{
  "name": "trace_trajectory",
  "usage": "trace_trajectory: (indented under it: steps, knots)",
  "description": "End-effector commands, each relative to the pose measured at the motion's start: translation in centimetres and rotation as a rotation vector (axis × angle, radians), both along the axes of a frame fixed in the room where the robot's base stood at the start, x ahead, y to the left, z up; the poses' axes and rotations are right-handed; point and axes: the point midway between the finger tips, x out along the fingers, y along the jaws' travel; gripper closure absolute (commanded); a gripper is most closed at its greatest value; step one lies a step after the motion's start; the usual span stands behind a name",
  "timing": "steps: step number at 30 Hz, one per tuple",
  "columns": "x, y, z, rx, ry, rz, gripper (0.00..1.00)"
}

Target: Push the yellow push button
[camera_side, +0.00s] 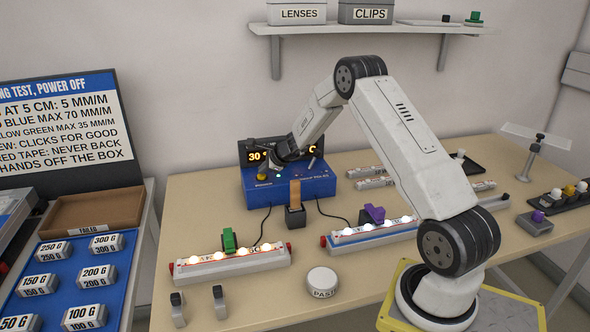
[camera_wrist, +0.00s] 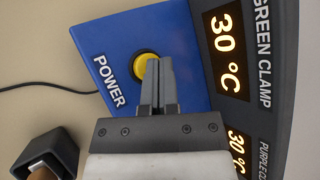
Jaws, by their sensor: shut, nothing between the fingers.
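The yellow push button (camera_wrist: 141,67) sits on the blue control box (camera_wrist: 185,40), beside the white word POWER. My gripper (camera_wrist: 160,62) is shut and empty, and its closed fingers cover the right part of the button in the wrist view. In the side view the yellow button (camera_side: 262,177) is at the left end of the blue box (camera_side: 312,187), with my gripper (camera_side: 266,167) right above it. I cannot tell whether the fingertips touch the button.
A black display panel (camera_side: 247,148) with amber digits stands behind the box. A dark holder with a wooden piece (camera_side: 295,216) stands in front. Two lit strips (camera_side: 245,265) (camera_side: 350,246) carry a green clamp (camera_side: 229,240) and a purple clamp (camera_side: 374,213). A cable runs from the box.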

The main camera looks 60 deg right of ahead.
Motion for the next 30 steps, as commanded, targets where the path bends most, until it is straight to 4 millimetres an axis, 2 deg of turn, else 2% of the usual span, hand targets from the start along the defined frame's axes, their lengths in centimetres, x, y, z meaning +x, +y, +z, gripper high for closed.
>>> trace_trajectory:
  steps: [5,30]
  knots:
    - [0.0,0.0,0.5,-0.001,-0.002,-0.001,1.00]
    - [0.0,0.0,5.9,0.000,-0.001,0.001,1.00]
